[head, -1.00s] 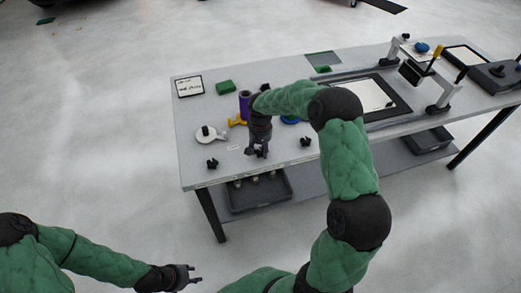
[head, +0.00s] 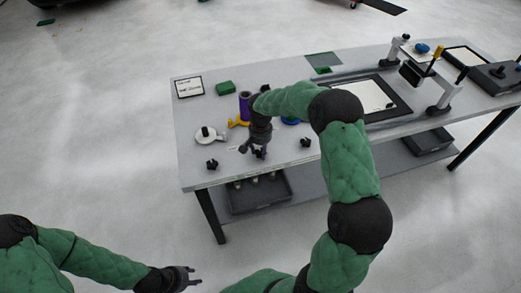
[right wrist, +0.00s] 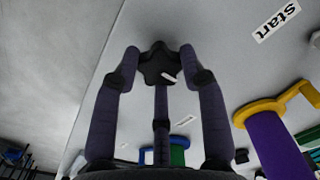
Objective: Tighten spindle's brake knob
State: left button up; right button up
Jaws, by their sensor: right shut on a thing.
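My right gripper (head: 255,153) is low over the front left part of the table. In the right wrist view its fingers (right wrist: 160,72) are closed around a black star-shaped knob (right wrist: 158,62) with a small white mark. In the head view the gripper hides this knob. A purple roll (head: 244,104) stands upright by a yellow bracket (head: 236,123) just behind the gripper. The roll (right wrist: 273,145) and bracket (right wrist: 262,108) also show at the right of the wrist view. I cannot tell how the held knob joins the spindle. My left gripper (head: 190,278) is open and empty, away from the table.
A white disc with a black knob (head: 207,134) lies left of the gripper. Black star knobs (head: 212,164) (head: 305,142) sit near the front edge. A green block (head: 225,87) and framed card (head: 188,86) are behind. A black-framed board (head: 398,93) is at right.

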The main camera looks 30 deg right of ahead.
aim_at(260, 152)
jog(key=o, duration=1.2)
jog(key=shift+c, duration=0.2)
notch_tip(260, 152, up, 12)
